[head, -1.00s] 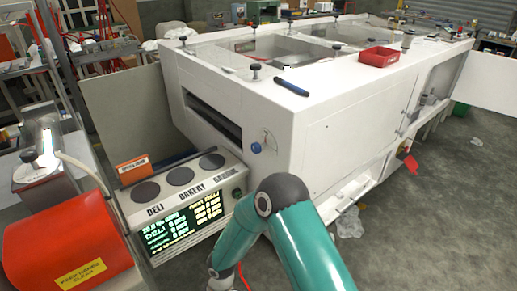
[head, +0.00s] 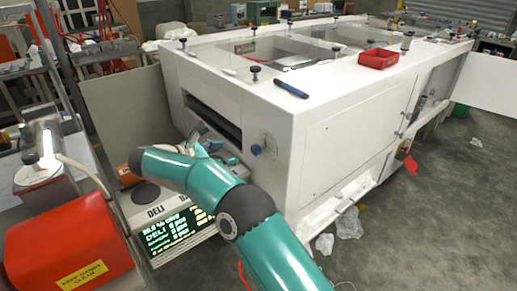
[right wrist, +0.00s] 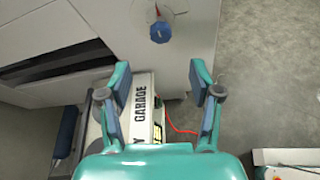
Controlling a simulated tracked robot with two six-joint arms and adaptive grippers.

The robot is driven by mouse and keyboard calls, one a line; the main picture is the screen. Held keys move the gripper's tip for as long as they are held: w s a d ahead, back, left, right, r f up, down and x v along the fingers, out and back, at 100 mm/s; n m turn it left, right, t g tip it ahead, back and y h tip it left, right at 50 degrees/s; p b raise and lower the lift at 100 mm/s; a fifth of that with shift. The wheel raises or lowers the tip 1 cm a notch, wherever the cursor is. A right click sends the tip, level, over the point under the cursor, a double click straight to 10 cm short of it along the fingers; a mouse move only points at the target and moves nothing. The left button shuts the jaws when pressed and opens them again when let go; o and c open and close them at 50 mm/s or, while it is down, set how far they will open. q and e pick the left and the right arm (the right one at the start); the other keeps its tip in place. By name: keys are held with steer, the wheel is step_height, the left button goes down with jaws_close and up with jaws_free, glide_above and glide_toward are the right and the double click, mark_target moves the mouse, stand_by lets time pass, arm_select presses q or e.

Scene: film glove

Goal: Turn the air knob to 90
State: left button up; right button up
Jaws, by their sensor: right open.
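The air knob is a small blue knob (head: 256,149) on a round dial plate on the end face of the white machine (head: 340,125). In the right wrist view the knob (right wrist: 160,32) is near the top, beyond and roughly between the open fingers. My right gripper (head: 215,143) is open and empty, to the left of the knob in the head view and apart from it. Its two fingers (right wrist: 160,80) show spread in the right wrist view. The dial's markings are too small to read. My left gripper is not in view.
A deli and bakery scale box (head: 175,230) with a lit display stands below my right arm. A red machine (head: 65,245) is at the lower left. A dark slot (head: 213,118) opens beside the knob.

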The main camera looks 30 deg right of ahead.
mark_target(254, 150)
steer(key=p+x, duration=0.2)
steer(key=x, duration=1.1)
steer(key=shift+d+f, duration=0.1)
steer(key=shift+d, duration=0.15)
